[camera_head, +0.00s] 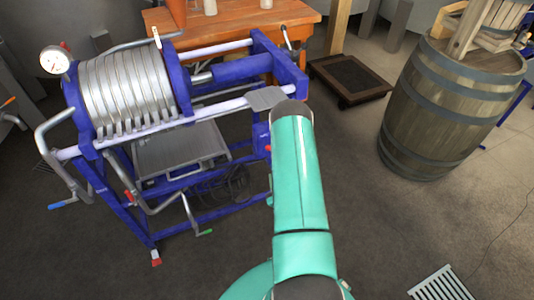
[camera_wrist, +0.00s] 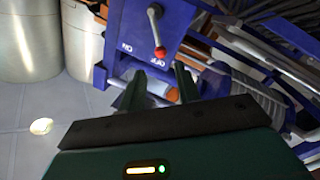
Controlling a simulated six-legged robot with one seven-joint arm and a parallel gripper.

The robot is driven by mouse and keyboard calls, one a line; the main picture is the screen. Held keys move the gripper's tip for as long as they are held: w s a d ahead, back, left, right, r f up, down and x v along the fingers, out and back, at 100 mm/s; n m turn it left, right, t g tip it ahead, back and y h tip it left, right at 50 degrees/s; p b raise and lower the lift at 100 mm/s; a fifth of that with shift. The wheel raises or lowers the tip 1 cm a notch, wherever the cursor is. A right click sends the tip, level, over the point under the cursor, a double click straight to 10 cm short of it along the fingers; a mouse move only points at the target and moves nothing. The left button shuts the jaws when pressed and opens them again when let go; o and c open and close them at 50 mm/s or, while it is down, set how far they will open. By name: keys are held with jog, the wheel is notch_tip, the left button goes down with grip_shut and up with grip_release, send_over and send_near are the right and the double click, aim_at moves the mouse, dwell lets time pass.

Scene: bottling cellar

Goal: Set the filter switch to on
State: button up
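The filter (camera_head: 130,92) stands at the left in the head view, a blue frame with a stack of pale plates. Its switch (camera_wrist: 157,32) shows in the wrist view as a grey lever with a red tip on a blue box (camera_wrist: 190,18). Upside-down ON and OFF labels are on the box, and the red tip lies beside OFF. My gripper (camera_wrist: 159,70) is open, its two dark fingers apart below the lever in the picture. I see no contact with the lever. In the head view my arm hides the gripper.
A wooden barrel (camera_head: 440,110) stands at the right and a low dark platform (camera_head: 350,78) at the back. An orange wooden table (camera_head: 230,22) is behind the filter. A floor grate (camera_head: 440,285) lies at the lower right. The floor between filter and barrel is clear.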

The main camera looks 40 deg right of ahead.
jog(key=x, duration=1.3)
jog(key=shift+s+d, duration=0.1)
jog(key=shift+s, duration=0.05)
jog(key=shift+c, duration=0.4)
grip_shut()
